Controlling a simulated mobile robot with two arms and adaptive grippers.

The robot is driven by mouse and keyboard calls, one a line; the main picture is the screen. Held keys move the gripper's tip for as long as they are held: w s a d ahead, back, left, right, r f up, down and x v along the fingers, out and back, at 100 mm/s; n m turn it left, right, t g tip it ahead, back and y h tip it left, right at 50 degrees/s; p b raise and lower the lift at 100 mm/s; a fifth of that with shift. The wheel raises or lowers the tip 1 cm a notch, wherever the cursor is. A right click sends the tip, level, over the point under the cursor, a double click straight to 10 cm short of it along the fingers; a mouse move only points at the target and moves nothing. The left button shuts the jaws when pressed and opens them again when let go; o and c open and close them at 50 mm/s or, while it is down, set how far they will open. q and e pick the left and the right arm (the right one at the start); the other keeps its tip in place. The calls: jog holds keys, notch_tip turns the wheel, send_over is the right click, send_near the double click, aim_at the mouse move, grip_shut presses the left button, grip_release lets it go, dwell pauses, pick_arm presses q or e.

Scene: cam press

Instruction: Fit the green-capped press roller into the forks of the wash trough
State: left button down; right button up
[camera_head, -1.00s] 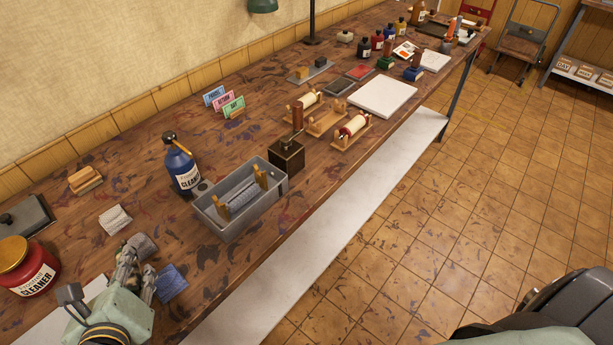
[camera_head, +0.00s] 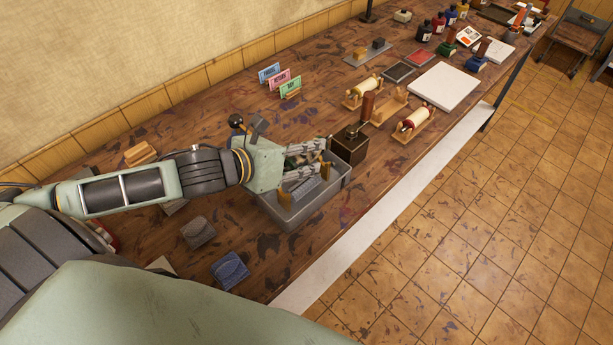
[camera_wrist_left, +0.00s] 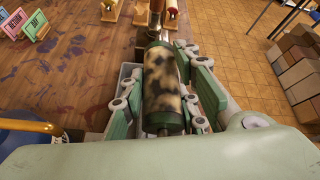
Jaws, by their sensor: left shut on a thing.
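The grey wash trough (camera_head: 293,219) stands on the bench in the head view, with upright wooden forks (camera_head: 326,170) inside. The trough's rim (camera_wrist_left: 124,78) shows just beyond the fingers. I cannot tell whether the roller touches the forks. My right gripper is out of view.
A dark square block with a brown handle (camera_head: 349,143) stands close to the trough's far right corner. Wooden roller stands (camera_head: 414,125) lie farther right. My arm hides the cleaner bottle area.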

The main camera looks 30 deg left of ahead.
pick_arm(q)
jog(key=shift+w+a+r, duration=0.2)
jog(key=shift+r, duration=0.4)
jog(key=p, duration=0.1)
send_over(303, 182)
notch_tip(303, 182, down, 5)
jog(key=shift+f, duration=0.1)
notch_tip(303, 182, down, 4)
jog(key=shift+f+p, duration=0.15)
jog(key=shift+p, duration=0.25)
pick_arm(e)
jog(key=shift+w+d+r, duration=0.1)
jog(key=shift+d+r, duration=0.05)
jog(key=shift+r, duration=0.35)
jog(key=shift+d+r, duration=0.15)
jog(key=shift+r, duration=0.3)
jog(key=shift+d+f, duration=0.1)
pick_arm(q)
jog(key=c, duration=1.8)
grip_release()
jog(key=shift+f, duration=0.2)
jog(key=o, duration=0.5)
jog(key=shift+c, duration=0.2)
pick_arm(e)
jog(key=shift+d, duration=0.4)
pick_arm(q)
jog(key=shift+r, duration=0.1)
